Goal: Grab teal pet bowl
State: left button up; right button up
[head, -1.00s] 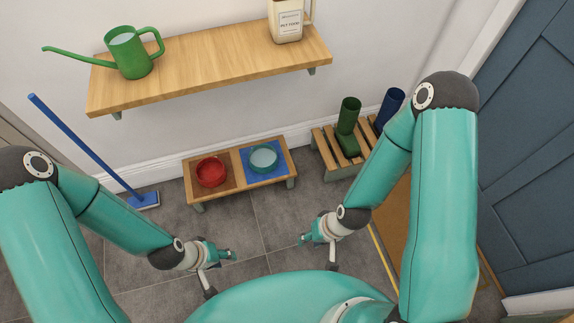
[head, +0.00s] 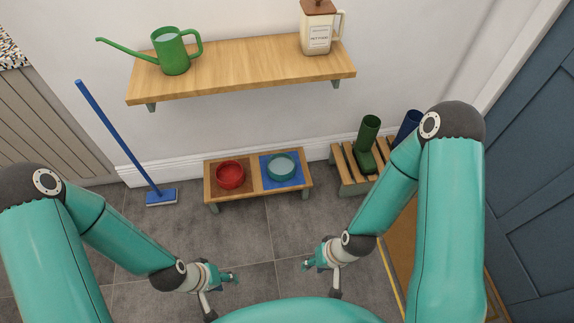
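The teal pet bowl (head: 281,176) sits upright on a blue mat (head: 267,186) on the right half of a low wooden stand (head: 256,176). It looks to hold something pale or clear. A red bowl (head: 230,176) sits beside it on a brown mat on the left half. My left gripper (head: 237,277) is over the floor in front of the stand, touching nothing. My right gripper (head: 306,264) is in front of the stand, nearer me than the teal bowl and apart from it. Both grippers are small in view, and their finger gaps are hard to make out.
A wooden wall shelf (head: 240,75) above the stand holds a green watering can (head: 173,53) and a lidded jug (head: 318,30). A blue mop (head: 160,196) leans left. Grey floor before the stand is clear.

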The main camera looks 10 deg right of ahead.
aim_at(281, 166)
jog(key=u, duration=0.05)
jog(key=i, duration=0.85)
jog(key=z, duration=0.2)
jog(key=k, duration=0.9)
jog(key=u, duration=0.15)
jog(key=i, duration=0.9)
jog(key=z, duration=0.05)
